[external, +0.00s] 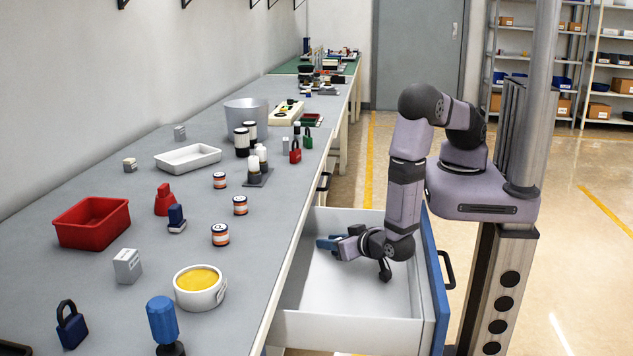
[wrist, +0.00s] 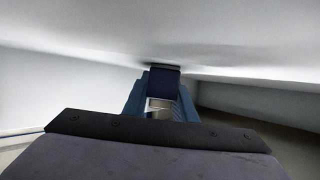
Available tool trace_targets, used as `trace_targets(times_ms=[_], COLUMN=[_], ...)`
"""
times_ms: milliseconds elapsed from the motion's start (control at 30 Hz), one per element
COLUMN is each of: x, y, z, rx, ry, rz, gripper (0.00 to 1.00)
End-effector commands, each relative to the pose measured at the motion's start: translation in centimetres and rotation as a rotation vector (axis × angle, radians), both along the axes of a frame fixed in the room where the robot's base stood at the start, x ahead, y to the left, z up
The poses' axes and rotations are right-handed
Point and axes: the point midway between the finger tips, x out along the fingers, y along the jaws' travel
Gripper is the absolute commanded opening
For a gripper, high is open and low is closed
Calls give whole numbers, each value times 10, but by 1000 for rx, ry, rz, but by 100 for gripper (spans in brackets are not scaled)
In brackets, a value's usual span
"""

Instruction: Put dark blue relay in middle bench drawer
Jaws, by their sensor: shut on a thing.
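My gripper (external: 328,243) reaches into the open bench drawer (external: 345,331), low between its white walls. In the wrist view my gripper (wrist: 162,88) is shut on a small dark blue block, the dark blue relay (wrist: 165,69), held at the fingertips. The relay appears close to a white drawer surface; I cannot tell whether it touches it. In the external view the relay is hard to make out at the fingers. The drawer has a blue front (external: 436,285) with a dark handle.
The grey bench top left of the drawer holds a red bin (external: 92,222), a white tray (external: 188,157), a yellow-filled bowl (external: 200,288), a blue-handled tool (external: 162,320), a dark padlock (external: 71,325) and several small parts. The drawer's near part looks empty.

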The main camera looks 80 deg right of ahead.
Motion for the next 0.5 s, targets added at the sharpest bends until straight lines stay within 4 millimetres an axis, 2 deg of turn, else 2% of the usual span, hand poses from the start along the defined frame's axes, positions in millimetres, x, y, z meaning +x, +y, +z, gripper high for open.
trace_targets(times_ms=[33, 133, 167, 200, 233, 500], x=[-2, -3, -3, -3, -3, -3], y=[-2, -3, -3, -3, -3, -3], z=[-10, -12, -12, -12, -13, -14], rx=[-3, -3, -3, -3, -2, -1], ry=[9, 10, 11, 11, 12, 13], rz=[-1, 0, 0, 0, 0, 0], gripper=[2, 2, 29, 39, 43, 43])
